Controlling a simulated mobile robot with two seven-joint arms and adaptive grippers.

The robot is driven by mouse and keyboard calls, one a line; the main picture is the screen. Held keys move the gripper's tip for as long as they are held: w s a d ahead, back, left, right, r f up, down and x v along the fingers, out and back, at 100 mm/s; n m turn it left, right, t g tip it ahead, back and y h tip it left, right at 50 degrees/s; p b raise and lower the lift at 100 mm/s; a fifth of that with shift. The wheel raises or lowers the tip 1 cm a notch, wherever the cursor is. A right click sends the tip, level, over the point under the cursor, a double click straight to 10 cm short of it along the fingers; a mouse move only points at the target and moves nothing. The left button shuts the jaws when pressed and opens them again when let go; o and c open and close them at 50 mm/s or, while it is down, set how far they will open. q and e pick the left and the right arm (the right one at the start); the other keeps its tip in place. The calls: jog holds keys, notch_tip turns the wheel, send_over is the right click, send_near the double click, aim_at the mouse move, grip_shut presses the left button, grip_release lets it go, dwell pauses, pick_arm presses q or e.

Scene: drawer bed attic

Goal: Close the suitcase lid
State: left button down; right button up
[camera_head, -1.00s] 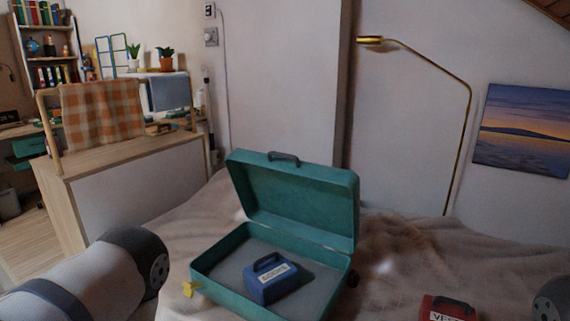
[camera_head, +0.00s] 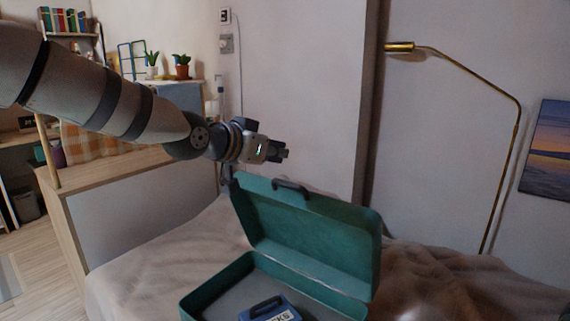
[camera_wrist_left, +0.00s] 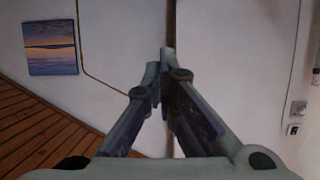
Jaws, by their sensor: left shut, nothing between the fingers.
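The teal suitcase (camera_head: 246,277) lies open on the bed, its lid (camera_head: 305,232) standing up and tilted back, with a dark handle (camera_head: 290,188) on the lid's top edge. A blue case (camera_head: 268,309) with a white label lies inside the suitcase, cut off by the picture's bottom edge. My left gripper (camera_head: 284,154) is shut and empty, above the lid's top edge near the handle and apart from it. In the left wrist view its fingers (camera_wrist_left: 167,52) point at the wall, and no part of the suitcase shows there. My right gripper is not in view.
The bed (camera_head: 150,270) with a rumpled beige blanket surrounds the suitcase. A brass lamp (camera_head: 480,85) stands behind it on the right, near a picture (camera_head: 550,150) on the wall. A wooden cabinet (camera_head: 115,210) stands at the left. Air above the lid is mostly free.

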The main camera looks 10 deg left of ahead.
pick_arm(q)
jog(key=x, duration=0.2)
jog(key=f+b+x, duration=0.1)
jog(key=x, duration=0.5)
jog(key=shift+s+f+b, duration=0.1)
jog(key=shift+f+b, duration=0.2)
jog(key=shift+b, duration=0.1)
jog(key=shift+d, duration=0.1)
jog(key=shift+s+a+f+p, duration=0.1)
jog(key=shift+s+a+p, duration=0.15)
jog(key=shift+s+p, duration=0.25)
jog(key=shift+s+a+f+p, duration=0.1)
jog(key=shift+s+a+p, duration=0.2)
jog(key=shift+s, duration=0.45)
jog(key=shift+s+f, duration=0.15)
jog(key=shift+f, duration=0.3)
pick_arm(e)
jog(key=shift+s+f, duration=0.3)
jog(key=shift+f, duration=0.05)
